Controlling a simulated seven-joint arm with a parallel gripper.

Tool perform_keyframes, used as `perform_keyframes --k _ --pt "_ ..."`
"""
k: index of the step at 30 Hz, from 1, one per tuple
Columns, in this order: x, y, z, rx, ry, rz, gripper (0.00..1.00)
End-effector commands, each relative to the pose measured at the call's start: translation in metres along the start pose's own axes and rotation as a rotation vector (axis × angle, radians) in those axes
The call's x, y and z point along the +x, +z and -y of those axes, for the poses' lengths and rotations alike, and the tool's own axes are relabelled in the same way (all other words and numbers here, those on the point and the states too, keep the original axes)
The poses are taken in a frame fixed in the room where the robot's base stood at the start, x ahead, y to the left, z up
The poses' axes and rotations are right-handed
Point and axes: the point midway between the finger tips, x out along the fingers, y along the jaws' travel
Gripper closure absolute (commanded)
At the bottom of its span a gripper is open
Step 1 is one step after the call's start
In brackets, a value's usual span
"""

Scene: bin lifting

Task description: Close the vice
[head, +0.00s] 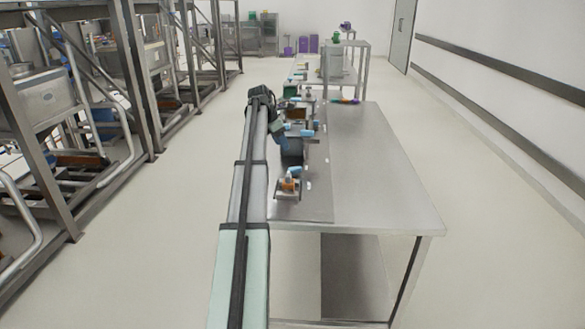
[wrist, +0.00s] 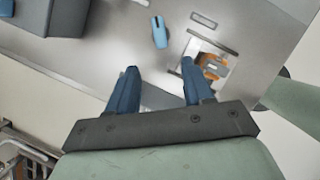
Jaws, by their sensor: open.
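The likely vice is a small orange and grey device on a pale metal base; it is too small to be sure. In the head view this device (head: 288,185) sits near the left edge of the steel table. In the wrist view the device (wrist: 212,66) lies up and right of my gripper, close beside the right fingertip. My gripper (wrist: 159,67) shows in the wrist view with its two blue fingers spread apart and nothing between them. Whether the device's jaws are open or shut cannot be made out. I cannot pick out the fingers in the head view.
A light blue object (wrist: 159,32) lies beyond my fingertips. A dark blue-grey box (head: 290,147) stands farther along the table's left strip, with several small items behind it. The right part of the steel table (head: 375,170) is bare.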

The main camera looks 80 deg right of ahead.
Motion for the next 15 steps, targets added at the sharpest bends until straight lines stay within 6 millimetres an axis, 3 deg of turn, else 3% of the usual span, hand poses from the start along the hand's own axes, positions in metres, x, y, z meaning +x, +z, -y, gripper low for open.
perform_keyframes --k 7,15 --pt "0.014 0.0 0.0 -0.033 -0.001 -0.001 0.49" --pt "0.059 0.0 0.001 -0.031 -0.002 -0.002 0.49"
